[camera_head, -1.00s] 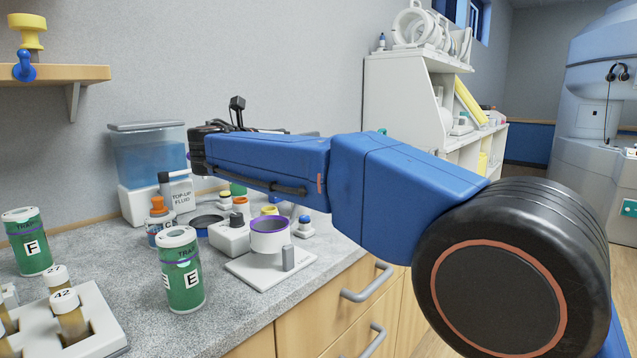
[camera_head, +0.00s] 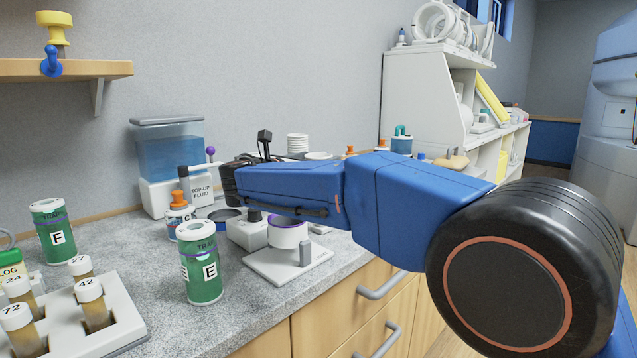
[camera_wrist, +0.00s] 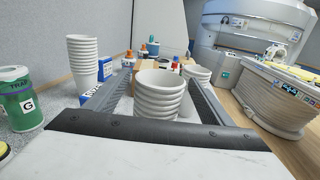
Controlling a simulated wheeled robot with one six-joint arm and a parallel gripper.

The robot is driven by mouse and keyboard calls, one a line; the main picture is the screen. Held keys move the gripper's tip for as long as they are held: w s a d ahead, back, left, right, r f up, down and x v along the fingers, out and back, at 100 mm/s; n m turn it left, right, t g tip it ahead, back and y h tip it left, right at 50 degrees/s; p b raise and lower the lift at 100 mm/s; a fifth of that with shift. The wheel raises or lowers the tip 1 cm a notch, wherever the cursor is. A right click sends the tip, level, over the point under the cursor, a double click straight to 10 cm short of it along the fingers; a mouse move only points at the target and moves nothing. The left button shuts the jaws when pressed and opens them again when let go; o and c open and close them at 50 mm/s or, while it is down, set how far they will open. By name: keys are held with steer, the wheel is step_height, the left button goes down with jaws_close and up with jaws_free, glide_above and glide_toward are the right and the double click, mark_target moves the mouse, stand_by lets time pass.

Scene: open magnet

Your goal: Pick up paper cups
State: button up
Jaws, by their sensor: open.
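A tall, narrow stack of white paper cups (camera_wrist: 82,62) stands upright in the wrist view, outside and left of my gripper (camera_wrist: 158,80). A shorter stack of wider, ribbed white cups or bowls (camera_wrist: 160,95) shows between my open fingers. I see no finger clearly closed on it. Another low white stack (camera_wrist: 197,73) is just beyond the right finger. In the head view a white stack (camera_head: 297,143) shows behind my blue arm; I cannot tell which one it is. My gripper's fingers are mostly hidden there behind the arm.
Green canister G (camera_wrist: 20,100) stands at the wrist view's left. Canisters E (camera_head: 202,265) and F (camera_head: 53,232), a vial rack (camera_head: 112,318), a blue water tank (camera_head: 168,150) and a white stand (camera_head: 285,262) crowd the counter. A white shelf unit (camera_head: 430,85) is behind.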

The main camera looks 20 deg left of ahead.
steer(key=x, duration=0.5)
steer(key=shift+w, duration=0.1)
steer(key=c, duration=1.4)
